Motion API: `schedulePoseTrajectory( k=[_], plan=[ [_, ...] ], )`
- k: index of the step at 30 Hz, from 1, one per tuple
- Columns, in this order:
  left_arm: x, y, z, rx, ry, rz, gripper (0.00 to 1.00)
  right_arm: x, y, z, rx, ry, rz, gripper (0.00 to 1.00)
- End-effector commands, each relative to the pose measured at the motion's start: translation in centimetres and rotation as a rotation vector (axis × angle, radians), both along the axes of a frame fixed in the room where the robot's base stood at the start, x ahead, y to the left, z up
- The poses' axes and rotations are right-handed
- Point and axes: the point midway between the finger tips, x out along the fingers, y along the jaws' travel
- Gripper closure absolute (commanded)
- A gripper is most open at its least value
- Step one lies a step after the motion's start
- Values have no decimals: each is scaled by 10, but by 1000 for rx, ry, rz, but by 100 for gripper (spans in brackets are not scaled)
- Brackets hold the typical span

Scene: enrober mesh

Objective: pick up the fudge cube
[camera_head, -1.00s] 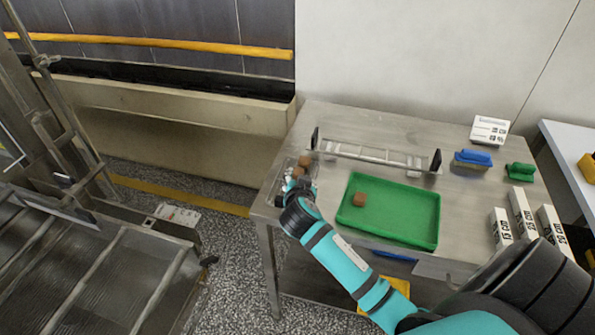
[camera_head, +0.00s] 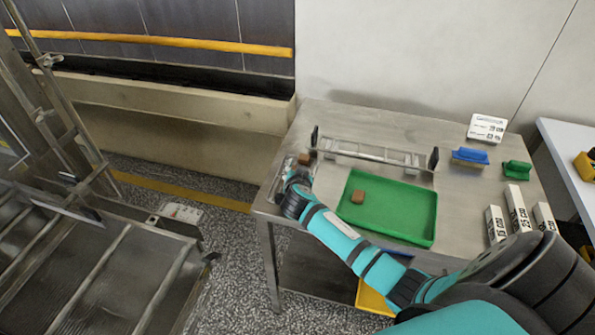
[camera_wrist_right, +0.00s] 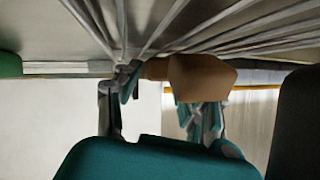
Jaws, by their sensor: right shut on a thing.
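My right gripper (camera_head: 297,177) is low over the left end of the metal table and shut on a fudge cube. In the right wrist view the gripper (camera_wrist_right: 158,88) has brown fudge (camera_wrist_right: 153,69) between its fingertips. A larger-looking brown cube face (camera_wrist_right: 200,77) shows by the right finger; I cannot tell whether it is the same piece. In the head view one brown cube (camera_head: 304,158) shows just beyond the gripper, which hides what it holds. Another brown cube (camera_head: 358,197) lies in the green tray (camera_head: 410,232). My left gripper is out of view.
A low clear rack with black ends (camera_head: 372,152) stands behind the tray. Blue (camera_head: 470,155) and green (camera_head: 517,169) brushes, a white sign (camera_head: 487,127) and several labelled white blocks (camera_head: 495,224) are at the right. The mesh conveyor (camera_head: 90,265) is at the left.

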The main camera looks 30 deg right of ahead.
Motion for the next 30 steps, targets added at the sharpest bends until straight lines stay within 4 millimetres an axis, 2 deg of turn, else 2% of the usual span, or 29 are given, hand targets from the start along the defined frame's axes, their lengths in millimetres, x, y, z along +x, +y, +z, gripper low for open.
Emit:
schedulePoseTrajectory(
  k=[1,4,17,20,26,30],
  plan=[
    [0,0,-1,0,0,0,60,-3,2,-7,6,12,-1,69],
    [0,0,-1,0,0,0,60,-3,2,-8,7,14,0,82],
    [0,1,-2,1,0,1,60,-4,3,-8,8,17,1,83],
    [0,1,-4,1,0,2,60,-4,3,-1,10,15,0,84],
    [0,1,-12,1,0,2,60,-2,3,29,8,5,1,84],
    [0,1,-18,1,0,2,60,-33,4,29,7,10,0,84]
  ],
)
